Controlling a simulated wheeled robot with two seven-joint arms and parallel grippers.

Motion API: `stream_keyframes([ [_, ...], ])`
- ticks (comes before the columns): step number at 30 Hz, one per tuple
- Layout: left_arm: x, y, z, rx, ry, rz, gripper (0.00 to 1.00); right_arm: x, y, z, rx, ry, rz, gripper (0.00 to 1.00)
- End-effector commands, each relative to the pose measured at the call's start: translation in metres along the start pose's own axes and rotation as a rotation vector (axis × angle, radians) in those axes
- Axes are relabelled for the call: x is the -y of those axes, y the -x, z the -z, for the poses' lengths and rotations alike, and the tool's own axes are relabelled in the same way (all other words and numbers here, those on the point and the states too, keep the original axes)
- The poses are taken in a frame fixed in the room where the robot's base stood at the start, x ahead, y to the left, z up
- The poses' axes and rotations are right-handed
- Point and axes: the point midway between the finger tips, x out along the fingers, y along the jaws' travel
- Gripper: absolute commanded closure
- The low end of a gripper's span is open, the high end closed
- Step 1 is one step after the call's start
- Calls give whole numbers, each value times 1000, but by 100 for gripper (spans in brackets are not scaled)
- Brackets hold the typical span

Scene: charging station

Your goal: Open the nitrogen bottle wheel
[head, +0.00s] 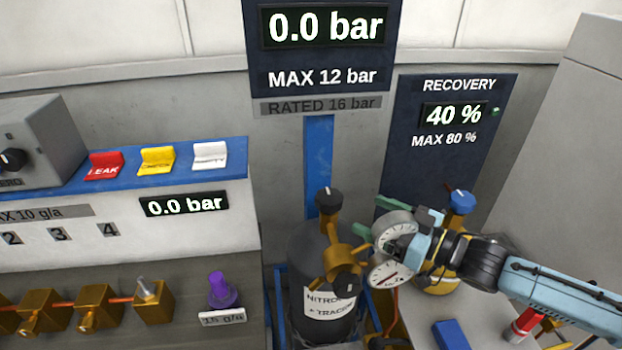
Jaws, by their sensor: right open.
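The nitrogen bottle (310,250) is a dark cylinder with a white label, standing upright at the lower middle. On its top is a black wheel (329,200) on a brass valve. A brass regulator (346,262) with two round dial gauges sits at the valve's right. My right gripper (367,216) comes in from the right, its green fingertips apart and empty. It appears just right of the wheel in the picture, overlapping the upper gauge; I cannot tell its exact depth. My left gripper is not in view.
A display (325,28) reading 0.0 bar stands above the bottle. A recovery panel (450,150) reads 40 %. A second bottle with a blue knob (459,201) is partly behind my right arm. A bench with colored switches (157,160) and brass valves fills the left.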

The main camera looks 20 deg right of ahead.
Motion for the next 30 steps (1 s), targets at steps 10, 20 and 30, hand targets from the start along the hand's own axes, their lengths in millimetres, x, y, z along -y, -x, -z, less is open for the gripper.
stream_keyframes([
  [10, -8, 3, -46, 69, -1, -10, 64, 0, -31, 2, -8, 1, 2, 25],
  [20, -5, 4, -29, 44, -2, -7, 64, 0, -74, 2, -6, 1, 1, 25],
  [30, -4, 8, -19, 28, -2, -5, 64, 0, -118, 2, -4, 0, 2, 25],
])
